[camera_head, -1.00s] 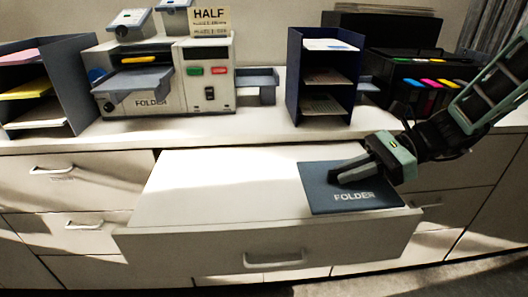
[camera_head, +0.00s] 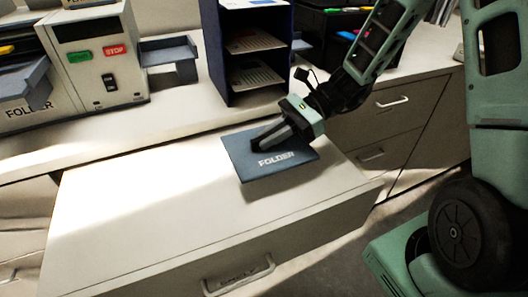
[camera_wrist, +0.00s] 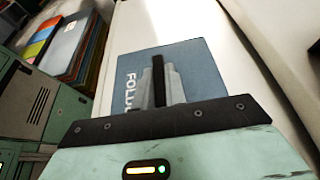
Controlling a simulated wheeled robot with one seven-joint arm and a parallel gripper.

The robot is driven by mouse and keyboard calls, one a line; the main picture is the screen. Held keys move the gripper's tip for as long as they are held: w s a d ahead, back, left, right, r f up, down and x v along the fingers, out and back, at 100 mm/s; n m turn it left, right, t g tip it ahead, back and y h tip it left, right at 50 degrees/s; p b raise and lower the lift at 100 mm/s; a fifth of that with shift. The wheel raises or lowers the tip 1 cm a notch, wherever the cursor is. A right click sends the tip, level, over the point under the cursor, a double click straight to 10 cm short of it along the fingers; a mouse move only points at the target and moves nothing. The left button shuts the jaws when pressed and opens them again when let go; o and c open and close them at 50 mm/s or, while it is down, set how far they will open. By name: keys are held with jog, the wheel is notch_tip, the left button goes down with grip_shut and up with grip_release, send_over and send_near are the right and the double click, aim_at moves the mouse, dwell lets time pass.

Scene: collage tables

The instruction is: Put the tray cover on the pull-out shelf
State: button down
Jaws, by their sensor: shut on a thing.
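The tray cover (camera_head: 268,170) is a flat dark blue panel lettered "FOLDER". It lies level over the right part of the pale pull-out shelf (camera_head: 150,215), near the shelf's right end. I cannot tell whether it touches the surface. My gripper (camera_head: 262,143) reaches in from the upper right and is shut on the tray cover. In the wrist view the closed fingers (camera_wrist: 158,85) lie over the tray cover (camera_wrist: 200,62), hiding its middle and part of its lettering. The shelf stands pulled out, with a handle (camera_head: 239,277) on its front.
A dark blue paper rack (camera_head: 212,60) stands on the counter behind the shelf. A machine with green and red buttons (camera_head: 97,65) is at the left. A black organizer (camera_head: 318,30) is behind my arm. The shelf's left and middle are bare.

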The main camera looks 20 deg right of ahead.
aim_at(270, 154)
jog(key=shift+f, duration=2.4)
jog(key=shift+f, duration=0.1)
jog(key=c, duration=1.5)
grip_release()
jog(key=shift+o, duration=0.2)
